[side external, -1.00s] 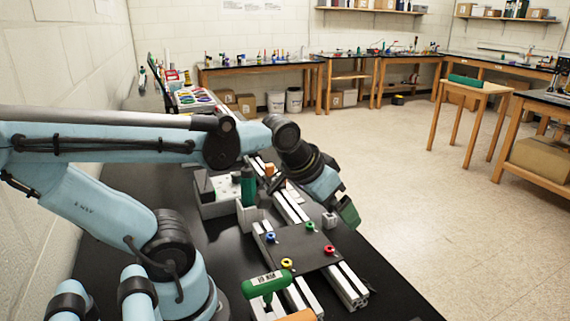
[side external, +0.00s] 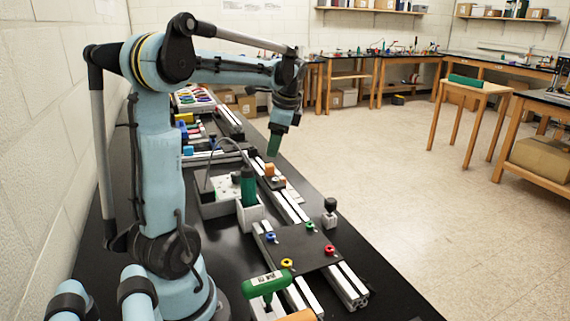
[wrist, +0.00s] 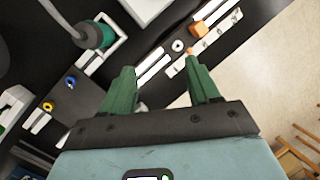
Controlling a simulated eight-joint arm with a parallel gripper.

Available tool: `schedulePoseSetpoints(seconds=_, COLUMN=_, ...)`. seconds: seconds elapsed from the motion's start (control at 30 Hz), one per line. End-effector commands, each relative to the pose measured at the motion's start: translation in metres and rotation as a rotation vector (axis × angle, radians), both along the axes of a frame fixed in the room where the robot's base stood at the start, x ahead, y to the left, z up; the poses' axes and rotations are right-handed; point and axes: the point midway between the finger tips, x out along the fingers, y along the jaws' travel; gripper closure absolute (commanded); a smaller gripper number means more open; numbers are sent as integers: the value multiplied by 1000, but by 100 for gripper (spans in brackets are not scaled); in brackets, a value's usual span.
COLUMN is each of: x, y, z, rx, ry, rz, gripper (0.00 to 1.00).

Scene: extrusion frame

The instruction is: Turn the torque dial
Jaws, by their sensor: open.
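My gripper (side external: 274,143) has dark green fingers that point down, high above the bench. In the wrist view its fingers (wrist: 160,64) are spread apart with nothing between them. A dark green cylindrical tool (side external: 248,187) stands upright in a light grey holder (side external: 251,213); it has a grey collar and cable and also shows in the wrist view (wrist: 98,36). A bright green handle with a printed label (side external: 265,283) is in the foreground. No part is clearly marked as the torque dial, and I cannot tell which tool carries it. My gripper touches neither tool.
A dark plate (side external: 310,250) with red, green, blue and yellow rings rests across aluminium rails (side external: 347,285). A black-topped small part (side external: 330,212) stands near the bench edge. An orange block (side external: 269,170) sits on the rail below my gripper. Coloured bins (side external: 195,100) lie farther back.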

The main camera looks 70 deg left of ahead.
Motion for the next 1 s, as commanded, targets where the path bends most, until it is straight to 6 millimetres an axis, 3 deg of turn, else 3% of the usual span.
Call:
schedulePoseSetpoints(seconds=0.03, x=-9, y=21, z=-1, rx=-14, ry=53, rz=-5, gripper=39)
schedulePoseSetpoints(seconds=0.1, x=-20, y=42, z=-3, rx=-37, ry=118, rz=-27, gripper=39)
schedulePoseSetpoints(seconds=0.27, x=-38, y=69, z=-6, rx=-81, ry=206, rz=-58, gripper=39)
schedulePoseSetpoints(seconds=0.57, x=-48, y=79, z=-24, rx=-93, ry=229, rz=-69, gripper=39)
schedulePoseSetpoints(seconds=1.0, x=-72, y=95, z=-95, rx=-92, ry=226, rz=-68, gripper=39)
